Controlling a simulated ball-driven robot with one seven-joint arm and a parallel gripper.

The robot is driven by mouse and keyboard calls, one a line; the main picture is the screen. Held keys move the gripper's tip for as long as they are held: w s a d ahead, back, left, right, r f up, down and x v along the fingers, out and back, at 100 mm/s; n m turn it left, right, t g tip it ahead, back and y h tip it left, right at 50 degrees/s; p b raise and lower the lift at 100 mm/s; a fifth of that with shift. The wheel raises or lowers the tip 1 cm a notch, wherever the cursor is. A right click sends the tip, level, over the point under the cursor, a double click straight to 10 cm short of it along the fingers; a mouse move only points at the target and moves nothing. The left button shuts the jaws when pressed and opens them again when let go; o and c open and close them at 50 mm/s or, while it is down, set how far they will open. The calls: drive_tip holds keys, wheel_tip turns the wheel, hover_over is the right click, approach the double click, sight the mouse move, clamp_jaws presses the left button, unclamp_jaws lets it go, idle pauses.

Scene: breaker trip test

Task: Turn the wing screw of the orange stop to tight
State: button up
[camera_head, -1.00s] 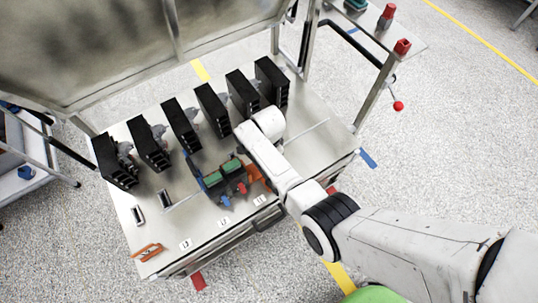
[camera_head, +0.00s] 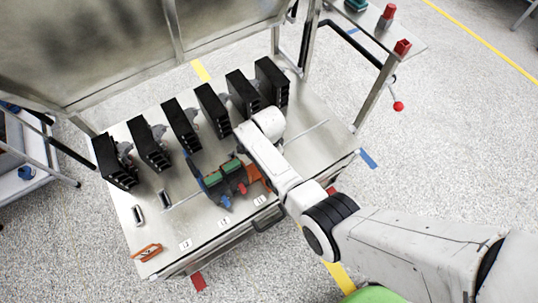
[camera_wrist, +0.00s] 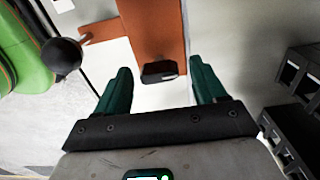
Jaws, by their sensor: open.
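The orange stop (camera_head: 254,174) stands on the bench beside a dark unit with green tops, partly hidden by my arm. In the wrist view the orange stop (camera_wrist: 153,28) is an upright orange strip with a side piece to the left. A small black part (camera_wrist: 158,71), apparently its wing screw, sits at the strip's lower end. My gripper (camera_wrist: 160,72) is open, with one green finger on each side of the black part and a gap on both sides. In the head view my arm hides the fingers.
A row of black breaker blocks (camera_head: 182,126) stands along the back of the metal bench (camera_head: 215,228); some blocks (camera_wrist: 293,135) also show at the right in the wrist view. The dark unit with green tops (camera_head: 222,178) is left of the stop. An orange tool (camera_head: 147,252) lies front left.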

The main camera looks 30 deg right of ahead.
wheel_tip(320, 180, up, 11)
drive_tip(key=p, duration=0.1)
drive_tip(key=shift+p, duration=0.4)
drive_tip(key=shift+f, duration=0.15)
idle(0.4)
drive_tip(key=s+d+r+n, duration=0.1)
drive_tip(key=s+r+n, duration=0.1)
drive_tip(key=s+n, duration=0.4)
drive_tip(key=s+d+r+n, duration=0.1)
drive_tip(key=s+r+n, duration=0.2)
drive_tip(key=s, duration=0.9)
drive_tip(key=s+d+r+n+t, duration=0.1)
drive_tip(key=s+d+r+n, duration=0.1)
drive_tip(key=s+n, duration=0.6)
drive_tip(key=shift+s+r+n, duration=0.3)
drive_tip(key=shift+s+r, duration=0.15)
drive_tip(key=shift+s, duration=0.4)
drive_tip(key=shift+d, duration=0.1)
